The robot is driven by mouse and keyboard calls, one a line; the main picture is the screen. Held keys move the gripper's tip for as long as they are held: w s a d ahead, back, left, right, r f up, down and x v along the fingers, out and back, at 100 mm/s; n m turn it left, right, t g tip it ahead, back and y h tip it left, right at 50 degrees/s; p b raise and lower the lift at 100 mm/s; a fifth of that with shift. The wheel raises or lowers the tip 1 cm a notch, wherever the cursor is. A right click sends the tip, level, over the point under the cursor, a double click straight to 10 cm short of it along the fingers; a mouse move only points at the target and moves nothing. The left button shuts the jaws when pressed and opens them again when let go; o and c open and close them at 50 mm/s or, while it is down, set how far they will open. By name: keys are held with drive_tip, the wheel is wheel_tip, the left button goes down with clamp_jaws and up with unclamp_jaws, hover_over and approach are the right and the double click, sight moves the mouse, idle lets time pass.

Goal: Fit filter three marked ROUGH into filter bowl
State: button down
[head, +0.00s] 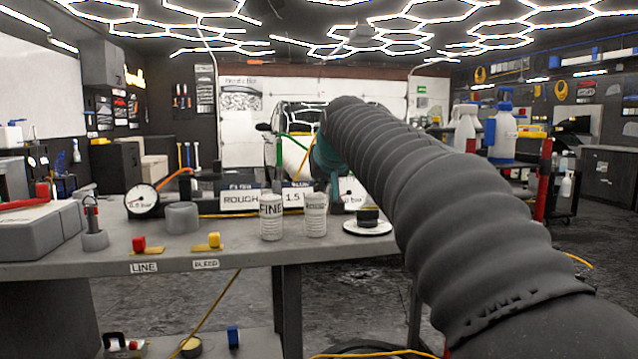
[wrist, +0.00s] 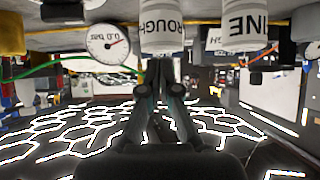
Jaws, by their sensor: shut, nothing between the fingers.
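The white filter marked ROUGH (wrist: 164,27) shows upside down at the top of the wrist view, just beyond my fingertips. In the head view a white canister (head: 315,214) with a blurred label stands upright on the bench, right of the filter marked FINE (head: 271,217); FINE also shows in the wrist view (wrist: 247,27). My gripper (wrist: 163,66) is shut and empty; whether its tips touch ROUGH I cannot tell. In the head view my arm hides most of it. A grey open cylinder (head: 182,217), possibly the filter bowl, stands at the bench's left.
A round gauge (head: 142,201) stands left of the grey cylinder. Signs reading ROUGH (head: 240,200) and 1.5 (head: 293,199) are behind the filters. A dark round part (head: 368,217) sits on a white plate at right. Red (head: 139,243) and yellow (head: 214,240) valve handles line the front edge.

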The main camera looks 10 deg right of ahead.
sight(316, 194)
drive_tip(key=w, duration=0.4)
drive_tip(key=shift+p, duration=0.35)
drive_tip(key=shift+w+f, duration=0.15)
drive_tip(key=shift+f, duration=0.15)
drive_tip(key=shift+f+b, duration=0.35)
drive_tip(key=shift+f, duration=0.25)
drive_tip(key=shift+f, duration=0.1)
drive_tip(key=shift+s+f+b, duration=0.15)
drive_tip(key=shift+s+b, duration=1.15)
drive_tip(key=shift+s, duration=1.75)
drive_tip(key=shift+r+p, duration=0.8)
drive_tip(key=shift+r, duration=0.05)
drive_tip(key=shift+r, duration=0.1)
